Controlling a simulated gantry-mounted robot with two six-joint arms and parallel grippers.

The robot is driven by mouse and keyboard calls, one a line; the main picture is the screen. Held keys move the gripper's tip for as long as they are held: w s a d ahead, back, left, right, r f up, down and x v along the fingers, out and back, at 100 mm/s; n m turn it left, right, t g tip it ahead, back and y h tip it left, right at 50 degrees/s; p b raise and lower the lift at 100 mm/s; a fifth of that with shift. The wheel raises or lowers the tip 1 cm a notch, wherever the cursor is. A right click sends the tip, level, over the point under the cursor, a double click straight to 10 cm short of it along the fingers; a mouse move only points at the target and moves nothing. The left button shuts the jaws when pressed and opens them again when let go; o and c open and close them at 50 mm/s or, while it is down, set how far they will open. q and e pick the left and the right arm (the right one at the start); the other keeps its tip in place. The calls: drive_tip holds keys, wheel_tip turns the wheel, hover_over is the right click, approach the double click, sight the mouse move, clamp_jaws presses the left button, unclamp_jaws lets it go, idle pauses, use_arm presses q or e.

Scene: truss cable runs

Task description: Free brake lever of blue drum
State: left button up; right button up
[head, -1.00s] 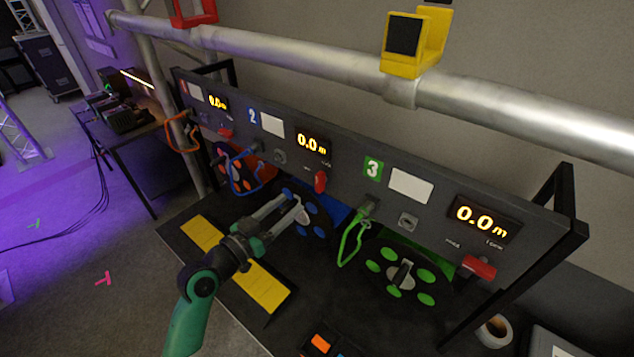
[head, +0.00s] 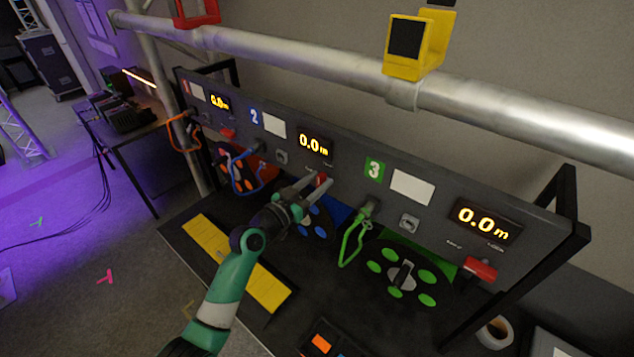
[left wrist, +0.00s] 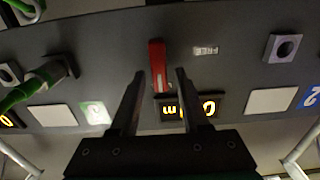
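The blue drum (head: 316,228) shows in the head view as a dark disc with blue spots, partly hidden by my left gripper. Its red brake lever (head: 321,178) is on the panel below the "2" display, and the gripper partly covers it. My left gripper (head: 318,184) is open at the lever. In the left wrist view the red lever (left wrist: 157,65) appears in the gap between the two fingertips (left wrist: 160,73), closer to the left finger. I cannot tell whether a finger touches it. My right gripper is not in view.
The green drum (head: 402,272) with its red lever (head: 480,270) is at right, and the orange drum (head: 240,175) at left. A green cable (head: 352,240) and a blue cable (head: 240,178) hang from the panel. A metal pipe (head: 300,55) crosses above.

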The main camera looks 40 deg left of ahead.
use_arm(q)
clamp_jaws()
drive_tip(key=shift+n, duration=0.3)
drive_tip(key=n, duration=0.3)
drive_tip(key=shift+a, duration=0.3)
drive_tip(key=n, duration=0.4)
drive_tip(key=a+f+n+p, duration=0.1)
drive_tip(key=n, duration=0.9)
drive_tip(key=shift+s+a+f, duration=0.1)
drive_tip(key=shift+a+f, duration=0.05)
drive_tip(key=shift+f, duration=0.25)
drive_tip(key=shift+n, duration=0.3)
